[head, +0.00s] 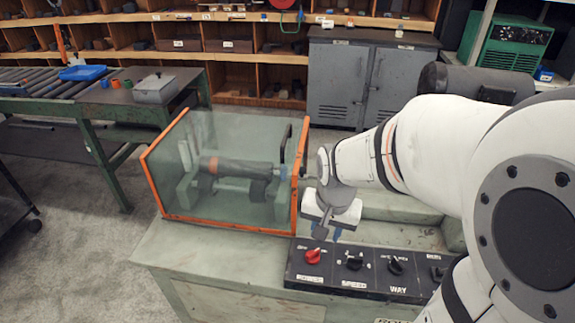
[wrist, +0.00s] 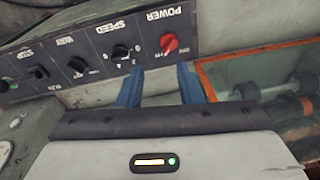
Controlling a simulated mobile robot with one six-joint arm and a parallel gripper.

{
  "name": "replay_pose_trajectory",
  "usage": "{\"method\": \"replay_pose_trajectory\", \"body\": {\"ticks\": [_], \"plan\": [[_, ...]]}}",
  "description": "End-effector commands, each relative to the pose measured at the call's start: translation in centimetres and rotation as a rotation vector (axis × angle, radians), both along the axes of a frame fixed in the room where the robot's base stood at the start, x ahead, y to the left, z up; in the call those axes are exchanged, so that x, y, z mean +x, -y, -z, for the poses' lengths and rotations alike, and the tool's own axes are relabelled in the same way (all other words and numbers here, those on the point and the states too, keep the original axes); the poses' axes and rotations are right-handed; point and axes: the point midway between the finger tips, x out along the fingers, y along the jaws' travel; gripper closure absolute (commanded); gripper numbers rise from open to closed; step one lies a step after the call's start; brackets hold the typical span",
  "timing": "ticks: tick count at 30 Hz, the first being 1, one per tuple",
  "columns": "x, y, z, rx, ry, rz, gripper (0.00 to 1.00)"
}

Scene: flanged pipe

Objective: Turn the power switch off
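The power switch is a red rotary knob (head: 313,256) at the left end of a black control panel (head: 372,287), above the word POWER. In the wrist view the red knob (wrist: 168,43) is just beyond the fingertips; its position marks are too small to read. My gripper (head: 328,232) is above and slightly right of the knob in the head view. In the wrist view my gripper (wrist: 160,78) has its two blue fingers apart with nothing between them. The fingers look clear of the knob.
Black SPEED (head: 354,263) and WAY (head: 395,265) knobs sit right of the red one. A transparent guard (head: 230,165) with orange edges encloses a flanged pipe (head: 235,168) just behind the panel's left end. A grey cabinet (head: 340,80) and shelves stand farther back.

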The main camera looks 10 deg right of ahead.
Motion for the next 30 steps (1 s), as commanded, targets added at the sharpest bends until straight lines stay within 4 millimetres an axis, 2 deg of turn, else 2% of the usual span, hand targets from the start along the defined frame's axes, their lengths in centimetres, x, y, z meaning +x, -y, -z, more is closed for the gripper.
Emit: {"method": "replay_pose_trajectory", "body": {"ticks": [2, 6, 11, 18, 23, 30], "plan": [[1.7, -0.1, 0.5, 0.014, -0.038, 0.112, 0.67], [4.1, -0.2, 3.0, 0.034, -0.079, 0.314, 0.67], [5.8, -0.2, 6.0, 0.044, -0.114, 0.505, 0.67], [6.6, -0.3, 8.7, 0.048, -0.137, 0.648, 0.67], [6.7, -0.3, 9.9, 0.048, -0.139, 0.663, 0.67], [6.6, -0.4, 13.0, 0.047, -0.142, 0.66, 0.67]]}}
